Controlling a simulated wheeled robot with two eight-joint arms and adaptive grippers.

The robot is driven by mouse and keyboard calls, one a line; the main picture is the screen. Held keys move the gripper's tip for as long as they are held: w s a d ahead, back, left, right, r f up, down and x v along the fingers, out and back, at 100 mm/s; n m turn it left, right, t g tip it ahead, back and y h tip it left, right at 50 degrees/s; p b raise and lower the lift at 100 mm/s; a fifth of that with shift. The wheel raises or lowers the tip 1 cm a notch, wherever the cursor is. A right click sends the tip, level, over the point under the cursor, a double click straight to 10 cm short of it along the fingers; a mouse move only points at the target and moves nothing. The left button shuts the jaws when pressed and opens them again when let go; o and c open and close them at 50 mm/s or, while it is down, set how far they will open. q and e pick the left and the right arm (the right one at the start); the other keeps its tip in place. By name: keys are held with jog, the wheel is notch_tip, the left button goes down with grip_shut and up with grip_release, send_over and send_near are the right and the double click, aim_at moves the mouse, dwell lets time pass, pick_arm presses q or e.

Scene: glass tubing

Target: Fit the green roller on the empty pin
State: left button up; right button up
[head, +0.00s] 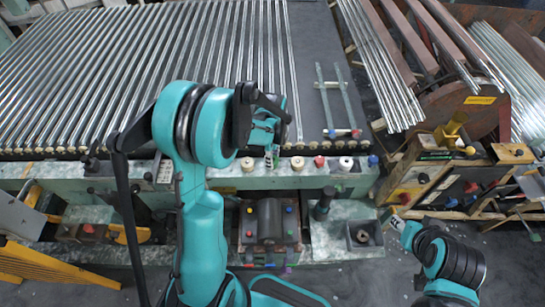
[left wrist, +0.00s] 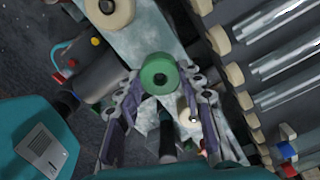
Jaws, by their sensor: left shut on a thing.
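I cannot make out the empty pin; the arm and gripper cover part of the ledge. My right gripper (head: 396,224) is low at the right, small and unclear.
Along the ledge are cream rollers (head: 297,163) (head: 247,163), a red one (head: 319,161) and a blue one (head: 373,160). Glass tubes (head: 100,70) lie on the bed behind. A dark motor-like block (head: 268,222) stands in front. Wooden racks (head: 455,160) crowd the right.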

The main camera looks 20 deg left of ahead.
pick_arm(q)
jog(key=shift+f+b, duration=0.5)
jog(key=shift+f, duration=0.1)
jog(key=o, duration=1.2)
notch_tip(320, 180, up, 12)
jog(key=shift+r, duration=0.1)
